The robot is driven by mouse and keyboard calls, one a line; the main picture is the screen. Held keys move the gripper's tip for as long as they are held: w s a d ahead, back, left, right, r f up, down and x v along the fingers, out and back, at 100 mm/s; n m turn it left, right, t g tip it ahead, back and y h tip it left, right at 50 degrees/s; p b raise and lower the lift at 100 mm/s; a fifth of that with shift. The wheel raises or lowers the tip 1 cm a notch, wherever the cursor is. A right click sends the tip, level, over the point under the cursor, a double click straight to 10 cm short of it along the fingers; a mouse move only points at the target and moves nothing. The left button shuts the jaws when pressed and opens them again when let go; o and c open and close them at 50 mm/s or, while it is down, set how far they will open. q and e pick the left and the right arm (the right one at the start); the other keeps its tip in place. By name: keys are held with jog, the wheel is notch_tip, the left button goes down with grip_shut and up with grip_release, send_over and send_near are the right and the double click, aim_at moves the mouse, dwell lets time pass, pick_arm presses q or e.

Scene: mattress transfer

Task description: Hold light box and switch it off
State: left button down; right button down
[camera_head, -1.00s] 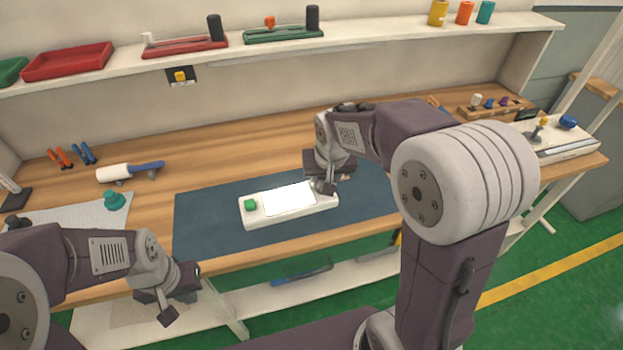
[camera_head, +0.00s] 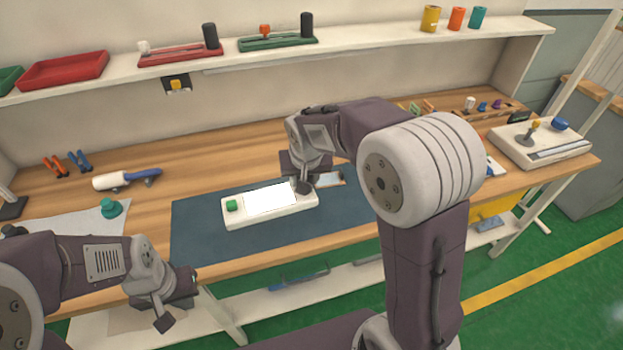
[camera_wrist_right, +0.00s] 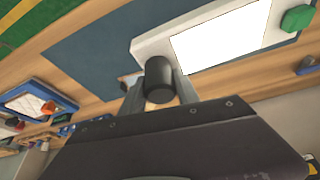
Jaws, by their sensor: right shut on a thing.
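The white light box (camera_head: 258,218) is over the blue mat (camera_head: 200,232), its screen (camera_head: 270,196) bright white. Its green button (camera_head: 231,205) is at the left end; it also shows in the right wrist view (camera_wrist_right: 296,18). My right gripper (camera_head: 303,188) is shut on the right end of the light box; the same end shows between the fingers in the right wrist view (camera_wrist_right: 158,80). Whether the box touches the mat is hard to tell. My left gripper (camera_head: 180,298) is empty, fingers apart, in front of the table edge, lower left of the box.
A small flat item (camera_head: 330,179) lies right of my right gripper. A teal knob (camera_head: 110,208) and a white-and-blue tool (camera_head: 125,180) are at the left. A control box (camera_head: 540,145) stands at the right. A shelf (camera_head: 370,52) runs along the back.

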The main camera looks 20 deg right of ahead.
jog(key=w+a+p, duration=0.2)
jog(key=w+a, duration=0.2)
jog(key=a, duration=0.1)
jog(key=shift+w+a, duration=0.2)
jog(key=shift+w, duration=0.15)
dwell(0.3)
jog(key=shift+f+b, duration=4.25)
jog(key=shift+f, duration=1.2)
dwell(0.8)
